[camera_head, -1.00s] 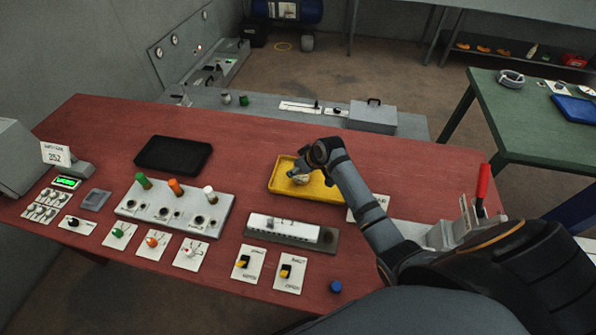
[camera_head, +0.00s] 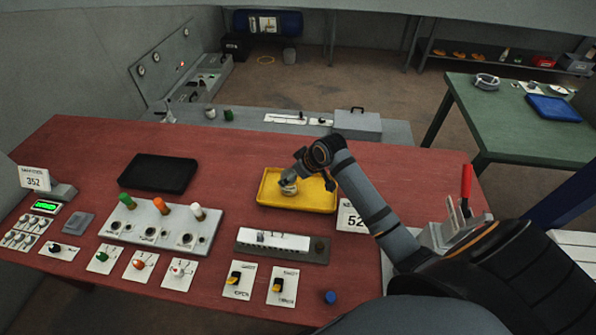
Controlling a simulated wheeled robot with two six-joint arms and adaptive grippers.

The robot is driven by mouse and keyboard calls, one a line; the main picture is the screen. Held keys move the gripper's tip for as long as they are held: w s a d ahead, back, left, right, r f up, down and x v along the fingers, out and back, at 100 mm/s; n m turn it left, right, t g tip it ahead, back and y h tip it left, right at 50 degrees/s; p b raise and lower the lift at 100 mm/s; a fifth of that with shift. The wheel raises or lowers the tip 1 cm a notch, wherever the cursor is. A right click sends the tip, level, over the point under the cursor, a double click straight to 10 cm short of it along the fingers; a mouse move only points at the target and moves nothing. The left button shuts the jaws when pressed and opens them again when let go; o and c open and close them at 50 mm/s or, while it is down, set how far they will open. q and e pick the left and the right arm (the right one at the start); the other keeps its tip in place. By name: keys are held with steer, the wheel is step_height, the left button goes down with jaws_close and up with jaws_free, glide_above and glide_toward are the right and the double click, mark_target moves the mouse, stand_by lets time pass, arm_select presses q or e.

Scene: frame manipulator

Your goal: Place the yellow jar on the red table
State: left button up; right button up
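A small pale jar-like object (camera_head: 289,189) sits in or just above the yellow tray (camera_head: 318,202), near its left part. Its colour looks whitish to yellowish and it is too small to be sure. The tray lies on the red table (camera_head: 225,165). My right gripper (camera_head: 288,181) comes in from the right and is at this object, its fingers over and beside the top. Whether the fingers are closed on it cannot be made out. My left gripper is not in view.
A black tray (camera_head: 158,174) lies at the table's back left. A box with green, orange and white knobs (camera_head: 160,228), switch plates and a grey device (camera_head: 283,245) fill the front. A red-handled lever (camera_head: 466,190) stands at right. A green table (camera_head: 515,120) is behind right.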

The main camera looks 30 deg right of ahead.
steer(key=shift+v, duration=2.3)
steer(key=shift+r, duration=0.1)
